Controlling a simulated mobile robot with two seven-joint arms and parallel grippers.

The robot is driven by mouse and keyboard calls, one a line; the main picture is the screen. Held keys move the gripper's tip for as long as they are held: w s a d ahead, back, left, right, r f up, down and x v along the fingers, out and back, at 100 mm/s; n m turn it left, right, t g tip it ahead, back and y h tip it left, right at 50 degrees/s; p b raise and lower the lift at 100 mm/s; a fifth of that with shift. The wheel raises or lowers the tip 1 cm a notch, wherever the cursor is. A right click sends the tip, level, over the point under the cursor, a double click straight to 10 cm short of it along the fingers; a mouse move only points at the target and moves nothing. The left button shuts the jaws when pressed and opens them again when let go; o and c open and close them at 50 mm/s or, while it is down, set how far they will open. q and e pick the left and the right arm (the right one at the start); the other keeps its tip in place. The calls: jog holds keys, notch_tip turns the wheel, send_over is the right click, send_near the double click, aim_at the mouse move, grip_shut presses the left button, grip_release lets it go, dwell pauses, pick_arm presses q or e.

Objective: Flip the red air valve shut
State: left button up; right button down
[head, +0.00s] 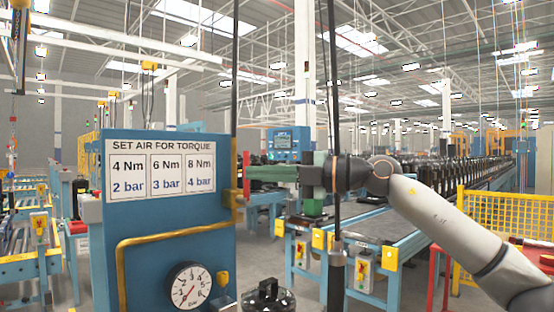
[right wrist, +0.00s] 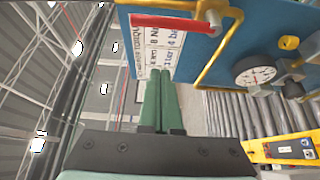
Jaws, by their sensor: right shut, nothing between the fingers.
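The red air valve handle (right wrist: 168,22) shows in the right wrist view as a long red bar across the blue panel, joined to a metal valve body (right wrist: 212,17) on the yellow pipe. In the head view a narrow strip of the red handle (head: 246,165) shows at the panel's right edge. My right gripper (head: 254,173) points left with its green fingers close to that strip. I cannot tell from the head view whether they touch. In the right wrist view its fingers (right wrist: 159,76) are together and empty, with a gap in the picture below the handle. My left gripper is not in view.
The blue panel (head: 140,222) carries a torque chart (head: 160,170), a yellow pipe (head: 180,233) and a pressure gauge (head: 188,287). A roller conveyor (head: 345,240) lies behind.

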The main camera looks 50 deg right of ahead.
pick_arm(q)
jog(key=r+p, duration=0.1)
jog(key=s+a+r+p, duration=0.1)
jog(key=p, duration=0.1)
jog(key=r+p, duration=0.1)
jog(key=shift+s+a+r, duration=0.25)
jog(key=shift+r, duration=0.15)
pick_arm(e)
jog(key=w, duration=0.1)
jog(key=w+d, duration=0.1)
jog(key=w, duration=0.1)
jog(key=w+d, duration=0.1)
jog(key=shift+w, duration=0.35)
jog(key=shift+d, duration=0.1)
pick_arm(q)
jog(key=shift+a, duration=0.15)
pick_arm(e)
jog(key=shift+d, duration=0.1)
